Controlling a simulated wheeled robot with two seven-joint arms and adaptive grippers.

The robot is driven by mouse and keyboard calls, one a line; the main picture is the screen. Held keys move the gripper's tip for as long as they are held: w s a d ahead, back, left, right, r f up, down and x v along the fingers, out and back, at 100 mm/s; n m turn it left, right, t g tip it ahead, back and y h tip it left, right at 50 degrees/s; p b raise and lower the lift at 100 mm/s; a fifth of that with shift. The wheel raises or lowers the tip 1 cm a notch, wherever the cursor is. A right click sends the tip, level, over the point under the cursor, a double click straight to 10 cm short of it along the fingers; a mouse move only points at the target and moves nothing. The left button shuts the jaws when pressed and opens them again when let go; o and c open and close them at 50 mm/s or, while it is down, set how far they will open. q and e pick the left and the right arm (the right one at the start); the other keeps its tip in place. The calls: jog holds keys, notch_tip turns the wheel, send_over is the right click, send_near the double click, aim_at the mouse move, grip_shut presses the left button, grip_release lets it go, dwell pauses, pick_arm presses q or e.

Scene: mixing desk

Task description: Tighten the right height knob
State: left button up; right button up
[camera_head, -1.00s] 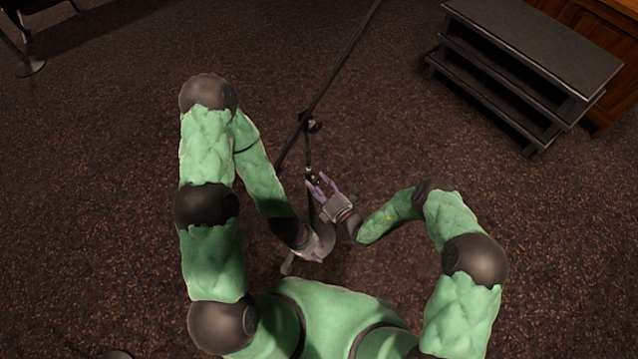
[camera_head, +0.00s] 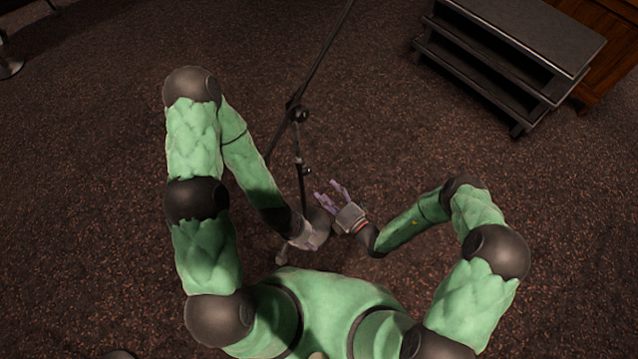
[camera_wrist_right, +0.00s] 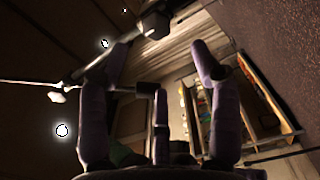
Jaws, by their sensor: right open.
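A black microphone stand with a slanted boom (camera_head: 325,52) rises in the middle of the head view. A small dark knob (camera_head: 306,171) sits partway down its upright pole, below the boom joint (camera_head: 300,114). My right gripper (camera_head: 328,191) is open, with purple fingers spread, to the right of the pole and a little below the knob, apart from it. In the right wrist view its fingers (camera_wrist_right: 158,58) stand wide apart; a short dark bar shows between them, which I cannot identify. My left gripper (camera_head: 310,236) is low by the stand's base; its fingers are unclear.
A dark stepped unit (camera_head: 510,50) stands at the upper right, beside wooden furniture (camera_head: 600,50). A round metal foot (camera_head: 10,66) shows at the left edge. Brown carpet (camera_head: 400,140) around the stand is mostly clear. The wrist view shows a lit shelf (camera_wrist_right: 265,100).

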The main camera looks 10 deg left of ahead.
jog(key=shift+v, duration=1.05)
